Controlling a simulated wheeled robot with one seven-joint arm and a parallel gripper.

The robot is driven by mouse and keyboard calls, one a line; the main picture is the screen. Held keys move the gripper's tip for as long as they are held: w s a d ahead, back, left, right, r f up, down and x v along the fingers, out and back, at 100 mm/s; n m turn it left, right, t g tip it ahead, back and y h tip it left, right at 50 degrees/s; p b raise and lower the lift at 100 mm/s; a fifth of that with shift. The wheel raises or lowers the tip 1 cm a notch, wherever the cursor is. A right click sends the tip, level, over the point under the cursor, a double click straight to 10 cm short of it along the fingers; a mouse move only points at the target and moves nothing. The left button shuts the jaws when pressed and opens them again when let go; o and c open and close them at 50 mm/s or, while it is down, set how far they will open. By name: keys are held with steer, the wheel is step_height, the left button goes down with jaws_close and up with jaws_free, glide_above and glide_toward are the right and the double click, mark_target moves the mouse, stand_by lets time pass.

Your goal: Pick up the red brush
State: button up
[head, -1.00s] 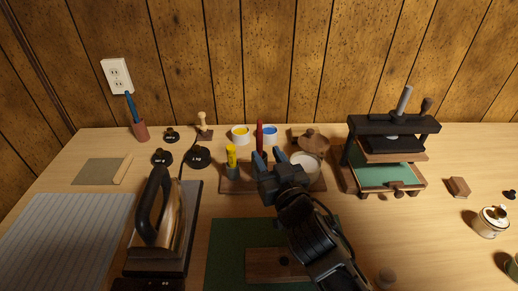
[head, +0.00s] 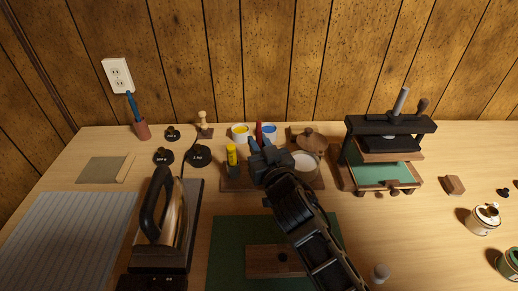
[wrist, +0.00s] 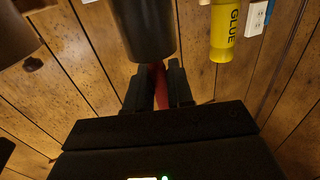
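The red brush (head: 259,130) stands upright at the back of a brown wooden rack (head: 230,185), its top showing above my gripper. My gripper (head: 267,150) reaches over the rack, in front of the brush, and hides its lower part. In the wrist view the red handle (wrist: 160,88) shows between the two dark fingers of my gripper (wrist: 160,90). The fingers lie close on either side of it; whether both press on it I cannot tell. A dark cylinder (wrist: 143,30) covers part of the wrist view just beyond the fingertips.
A yellow glue bottle (head: 231,155) stands left of my gripper. A white cup (head: 306,163) is at its right. Yellow (head: 240,138) and blue (head: 270,140) paint pots are behind. A flat iron (head: 172,220) stands left, a black press (head: 390,125) right.

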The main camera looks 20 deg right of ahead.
mark_target(259, 121)
jaws_close()
step_height(259, 121, up, 10)
steer(key=p, duration=0.3)
stand_by(1.3)
